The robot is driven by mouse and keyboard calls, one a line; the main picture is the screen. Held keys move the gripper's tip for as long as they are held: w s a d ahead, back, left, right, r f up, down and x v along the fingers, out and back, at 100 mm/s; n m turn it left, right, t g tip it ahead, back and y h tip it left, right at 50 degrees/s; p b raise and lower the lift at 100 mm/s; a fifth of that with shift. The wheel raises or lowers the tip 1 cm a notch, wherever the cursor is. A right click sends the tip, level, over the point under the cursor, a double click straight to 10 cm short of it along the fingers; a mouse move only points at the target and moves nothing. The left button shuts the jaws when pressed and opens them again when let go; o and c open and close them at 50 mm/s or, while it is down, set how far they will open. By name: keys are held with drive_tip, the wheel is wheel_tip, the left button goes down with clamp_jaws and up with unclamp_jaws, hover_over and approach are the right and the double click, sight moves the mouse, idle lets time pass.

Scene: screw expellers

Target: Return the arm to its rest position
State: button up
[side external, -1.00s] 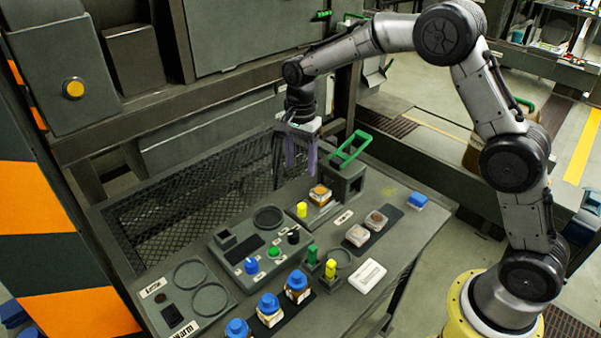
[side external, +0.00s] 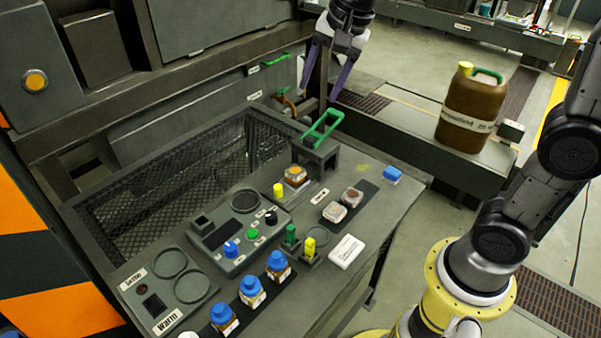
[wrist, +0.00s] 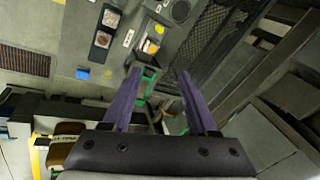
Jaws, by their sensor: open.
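My gripper (side external: 323,75) is at the top middle of the side external view, raised well above the back edge of the bench. Its two purple fingers are spread apart with nothing between them. In the wrist view my gripper (wrist: 160,92) also shows open and empty, with the green-handled press (wrist: 147,78) far below between and beyond the fingers. That press stands on the bench with its green handle (side external: 323,128) tilted up. The upper part of my arm is out of the frame at the top right.
The bench (side external: 375,215) carries blue-capped jars (side external: 252,291), two sample dishes (side external: 343,204), a blue block (side external: 392,174) and a panel with knobs (side external: 243,240). A brown jug (side external: 470,110) stands on a ledge behind. A mesh tray (side external: 160,190) lies left. Open air surrounds my gripper.

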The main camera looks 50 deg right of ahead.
drive_tip(key=s+f+n, duration=0.2)
drive_tip(key=s+n, duration=0.4)
drive_tip(key=s, duration=0.4)
drive_tip(key=s+d+f+n+t, duration=0.1)
drive_tip(key=s+f+n, duration=0.2)
drive_tip(key=s+n, duration=0.4)
drive_tip(key=s, duration=0.4)
drive_tip(key=shift+f+t, duration=0.2)
drive_tip(key=shift+t, duration=0.1)
